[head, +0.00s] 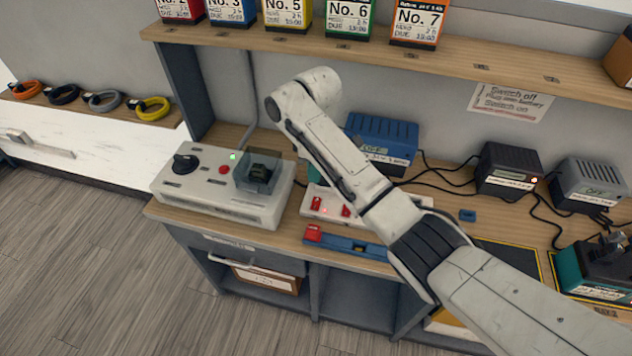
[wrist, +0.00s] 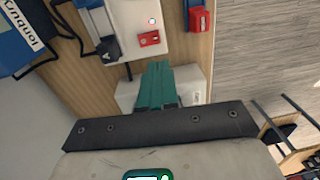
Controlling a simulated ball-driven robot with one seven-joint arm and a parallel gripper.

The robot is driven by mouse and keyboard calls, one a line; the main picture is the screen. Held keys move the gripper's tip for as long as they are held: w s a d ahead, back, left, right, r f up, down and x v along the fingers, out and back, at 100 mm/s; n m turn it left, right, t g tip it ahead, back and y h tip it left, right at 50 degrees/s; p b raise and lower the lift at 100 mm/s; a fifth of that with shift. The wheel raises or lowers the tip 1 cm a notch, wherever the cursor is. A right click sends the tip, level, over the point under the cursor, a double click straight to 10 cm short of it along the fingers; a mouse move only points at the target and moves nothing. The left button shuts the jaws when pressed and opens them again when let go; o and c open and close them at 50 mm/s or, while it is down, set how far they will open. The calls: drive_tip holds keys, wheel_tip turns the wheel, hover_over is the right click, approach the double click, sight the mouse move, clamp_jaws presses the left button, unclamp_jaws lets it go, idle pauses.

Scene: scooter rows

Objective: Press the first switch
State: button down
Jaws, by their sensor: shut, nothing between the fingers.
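A white switch strip (head: 368,214) lies on the bench, partly hidden by my arm in the head view. It bears a red switch (head: 316,203) near its left end, another red switch (head: 346,210) to the right, and a small red light between them. The wrist view shows the strip (wrist: 126,15) with a red switch (wrist: 149,38) and a lit light. I cannot read which switch is first. My gripper (wrist: 157,66) has teal fingers, shut and empty, just short of that switch in the picture, with no clear contact.
A white console (head: 220,205) with a black knob stands left of the strip. A blue bar (head: 352,245) with a red block lies in front. A blue charger (head: 382,140) and dark chargers with cables stand behind and right. A shelf (head: 300,45) hangs above.

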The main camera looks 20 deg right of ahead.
drive_tip(key=r, duration=0.3)
drive_tip(key=shift+s+a+r, duration=0.1)
drive_tip(key=shift+s+r, duration=0.05)
drive_tip(key=shift+s, duration=0.05)
idle(0.3)
drive_tip(key=s+a+f, duration=0.1)
drive_tip(key=s+f, duration=0.1)
drive_tip(key=f, duration=0.1)
drive_tip(key=s+a+f+m+y, duration=0.1)
drive_tip(key=s+f, duration=0.2)
drive_tip(key=s+a+f+m, duration=0.1)
drive_tip(key=s+f, duration=0.1)
drive_tip(key=s, duration=0.1)
drive_tip(key=shift+s+f, duration=0.25)
drive_tip(key=shift+f, duration=0.15)
drive_tip(key=s+d+f+m+t, duration=0.1)
drive_tip(key=s+d+f+m, duration=0.2)
drive_tip(key=s, duration=0.7)
drive_tip(key=s+d+f+m, duration=0.2)
drive_tip(key=s+f+m, duration=0.15)
drive_tip(key=s, duration=0.65)
drive_tip(key=s+d+m, duration=0.1)
drive_tip(key=s+d, duration=0.2)
drive_tip(key=s, duration=0.2)
drive_tip(key=s+d+r+m+h, duration=0.1)
drive_tip(key=s+d+m, duration=0.1)
drive_tip(key=s, duration=0.4)
drive_tip(key=shift+s+d+r+t+h, duration=0.2)
drive_tip(key=shift+d+t+h, duration=0.1)
drive_tip(key=shift+d, duration=0.55)
